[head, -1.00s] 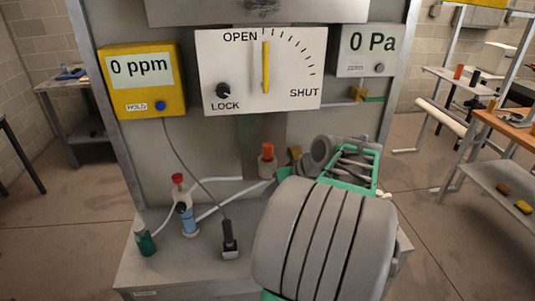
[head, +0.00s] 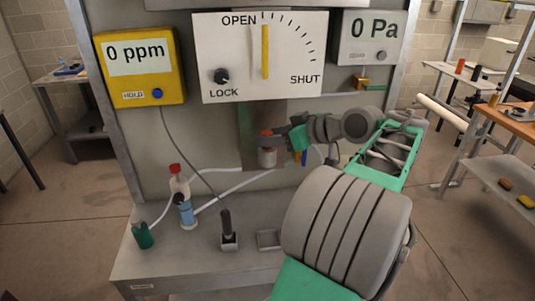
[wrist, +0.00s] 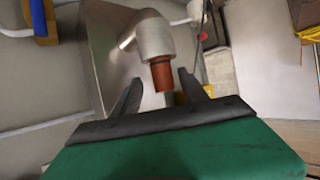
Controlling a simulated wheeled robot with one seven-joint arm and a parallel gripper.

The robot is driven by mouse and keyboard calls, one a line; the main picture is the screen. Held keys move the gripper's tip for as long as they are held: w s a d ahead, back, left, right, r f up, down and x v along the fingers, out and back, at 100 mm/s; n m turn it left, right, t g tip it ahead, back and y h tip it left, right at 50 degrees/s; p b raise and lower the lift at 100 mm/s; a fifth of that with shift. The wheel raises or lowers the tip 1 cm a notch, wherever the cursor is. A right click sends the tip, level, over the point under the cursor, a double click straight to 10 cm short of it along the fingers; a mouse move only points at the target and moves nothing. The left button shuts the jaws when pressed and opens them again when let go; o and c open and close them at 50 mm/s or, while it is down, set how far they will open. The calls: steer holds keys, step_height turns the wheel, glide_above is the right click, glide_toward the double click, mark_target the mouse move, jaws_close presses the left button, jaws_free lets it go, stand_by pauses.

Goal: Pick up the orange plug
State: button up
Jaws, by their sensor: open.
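The orange plug (head: 266,134) sits on top of a pale grey fitting (head: 267,157) on the front of the panel. In the wrist view the plug (wrist: 160,76) shows as a dark orange cylinder joined to the silver fitting (wrist: 154,38). My gripper (wrist: 160,82) is open, with one finger on each side of the plug's end. I cannot tell whether either finger touches it. In the head view my gripper (head: 286,140) is right beside the plug on its right, partly hidden by my wrist.
The yellow meter (head: 141,68), the OPEN/SHUT dial (head: 240,75) and the pressure display (head: 370,45) are above. A red-capped bottle (head: 184,205), a green bottle (head: 143,236) and a black-handled tool (head: 228,232) stand on the ledge below. Hoses run behind them.

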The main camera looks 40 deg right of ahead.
steer(key=x, duration=0.4)
steer(key=shift+w+a+p, duration=0.2)
steer(key=shift+a+p, duration=0.1)
steer(key=shift+p, duration=0.05)
steer(key=shift+c, duration=0.2)
jaws_close()
